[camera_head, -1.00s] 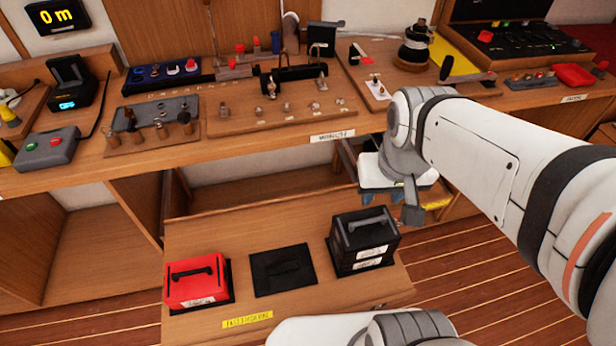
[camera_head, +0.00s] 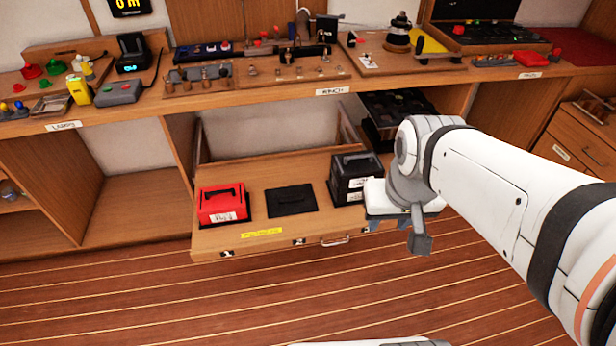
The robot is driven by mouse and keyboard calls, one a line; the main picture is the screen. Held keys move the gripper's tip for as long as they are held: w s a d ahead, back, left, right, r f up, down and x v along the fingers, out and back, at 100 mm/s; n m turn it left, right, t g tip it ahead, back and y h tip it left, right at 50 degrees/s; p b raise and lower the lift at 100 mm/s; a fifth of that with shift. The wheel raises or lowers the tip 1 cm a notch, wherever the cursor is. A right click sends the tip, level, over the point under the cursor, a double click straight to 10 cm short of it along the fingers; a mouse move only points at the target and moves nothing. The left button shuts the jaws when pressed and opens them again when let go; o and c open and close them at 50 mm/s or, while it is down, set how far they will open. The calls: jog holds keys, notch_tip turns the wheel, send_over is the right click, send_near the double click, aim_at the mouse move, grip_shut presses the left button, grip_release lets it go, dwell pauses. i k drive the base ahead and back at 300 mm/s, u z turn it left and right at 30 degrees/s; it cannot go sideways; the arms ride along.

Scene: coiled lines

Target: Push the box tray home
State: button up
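The box tray (camera_head: 268,192) is a wooden pull-out tray under the bench, standing drawn out over the floor. My gripper (camera_head: 400,224) is at the tray's front right corner in the picture, partly covering that corner. I see mainly its white back and parts of bluish fingers. Whether it touches the tray is hidden.
The bench top above holds winch fittings (camera_head: 300,68), a grey button box (camera_head: 119,91) and a red block (camera_head: 532,58). Another dark tray (camera_head: 398,108) with compartments shows behind my gripper. Drawers (camera_head: 575,145) stand at right. The plank floor (camera_head: 160,300) in front is clear.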

aim_at(290, 199)
jog(key=z, duration=0.1)
jog(key=k, duration=0.25)
jog(key=u, duration=0.35)
jog(key=i, duration=1)
jog(key=k, duration=0.4)
jog(key=u, duration=0.3)
jog(key=i, duration=0.95)
jog(key=u, duration=0.15)
